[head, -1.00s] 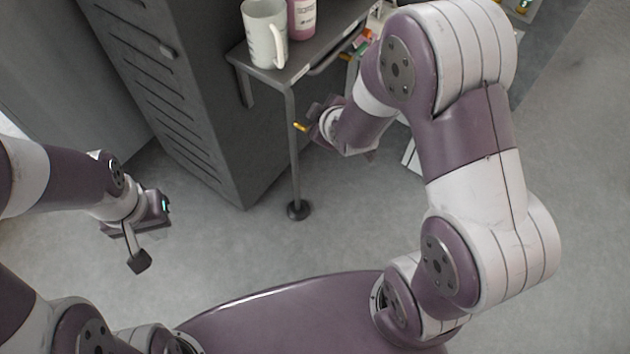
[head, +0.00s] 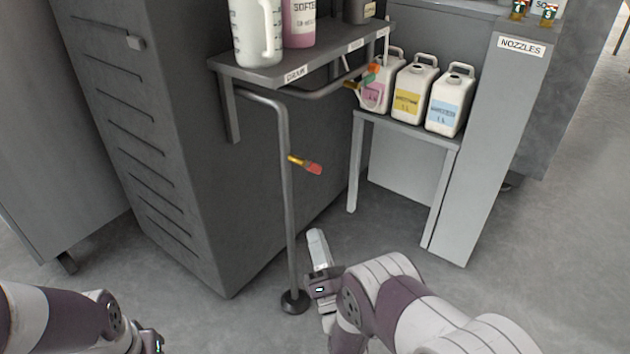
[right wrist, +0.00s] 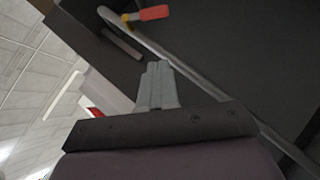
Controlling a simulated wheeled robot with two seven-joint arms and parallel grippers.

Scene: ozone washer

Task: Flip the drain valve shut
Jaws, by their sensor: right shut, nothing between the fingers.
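The drain valve (head: 306,165) sits on a vertical grey pipe (head: 285,205) under the shelf label DRAIN. It has a brass body and a red handle that sticks out to the right, across the pipe, tilted slightly down. It also shows at the top of the right wrist view (right wrist: 152,13). My right gripper (head: 316,240) is shut and empty, below the valve and right of the pipe, apart from both. Its closed fingers (right wrist: 157,68) show in the right wrist view. My left gripper (head: 150,342) is at the bottom edge, mostly cut off.
A shelf (head: 262,73) with a white jug (head: 256,30) and a pink bottle (head: 299,22) is above the pipe. Another valve (head: 371,70) is behind. Several labelled canisters (head: 410,92) stand on a low stand. A dark cabinet (head: 190,150) is at left. Floor in front is clear.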

